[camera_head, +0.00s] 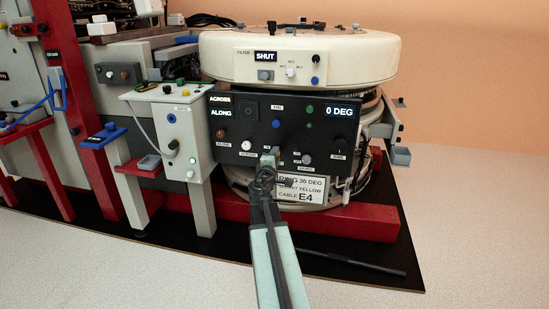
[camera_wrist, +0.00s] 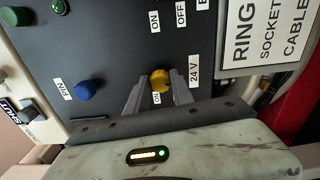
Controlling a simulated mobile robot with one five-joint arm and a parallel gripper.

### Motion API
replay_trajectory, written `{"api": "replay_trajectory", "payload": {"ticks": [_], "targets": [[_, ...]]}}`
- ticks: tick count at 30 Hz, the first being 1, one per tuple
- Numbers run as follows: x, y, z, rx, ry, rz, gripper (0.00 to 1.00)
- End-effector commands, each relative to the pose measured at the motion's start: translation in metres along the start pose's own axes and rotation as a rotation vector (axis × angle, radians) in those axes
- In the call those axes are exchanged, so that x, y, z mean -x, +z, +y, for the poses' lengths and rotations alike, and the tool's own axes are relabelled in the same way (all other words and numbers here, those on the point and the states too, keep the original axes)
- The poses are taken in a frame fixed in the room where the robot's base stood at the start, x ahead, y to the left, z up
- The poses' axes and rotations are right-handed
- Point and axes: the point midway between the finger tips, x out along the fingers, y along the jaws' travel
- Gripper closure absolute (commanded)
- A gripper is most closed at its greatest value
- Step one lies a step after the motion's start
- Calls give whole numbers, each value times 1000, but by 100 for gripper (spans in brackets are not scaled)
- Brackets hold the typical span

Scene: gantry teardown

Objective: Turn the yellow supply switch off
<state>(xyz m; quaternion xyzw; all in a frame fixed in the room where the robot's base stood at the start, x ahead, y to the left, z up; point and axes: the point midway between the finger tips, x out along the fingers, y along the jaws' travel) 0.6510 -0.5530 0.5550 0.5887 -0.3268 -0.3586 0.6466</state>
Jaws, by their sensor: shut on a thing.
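The yellow supply switch (camera_wrist: 160,80) is a round knob on the dark panel, in the middle of the wrist view. A "24 V" label is beside it and a small "ON" label shows between my fingers. My gripper (camera_wrist: 159,87) is shut on the knob, with one grey finger on each side. In the head view my gripper (camera_head: 268,160) reaches the lower middle of the black control panel (camera_head: 240,132) and mostly hides the knob. The knob's exact pointing direction cannot be told.
A blue knob (camera_wrist: 85,90) labelled "PIN" and a green knob (camera_wrist: 15,16) are on the same panel. A white "RING 30 DEG" placard (camera_head: 302,190) hangs just right of my gripper. A white box (camera_head: 178,130) with a green light stands to the left.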

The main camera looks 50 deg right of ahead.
Motion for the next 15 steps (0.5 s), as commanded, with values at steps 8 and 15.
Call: {"api": "replay_trajectory", "payload": {"ticks": [8, 15], "targets": [[-3, 5, 0, 134, -1, -11, 100], [-3, 6, 0, 180, -2, -12, 100]]}}
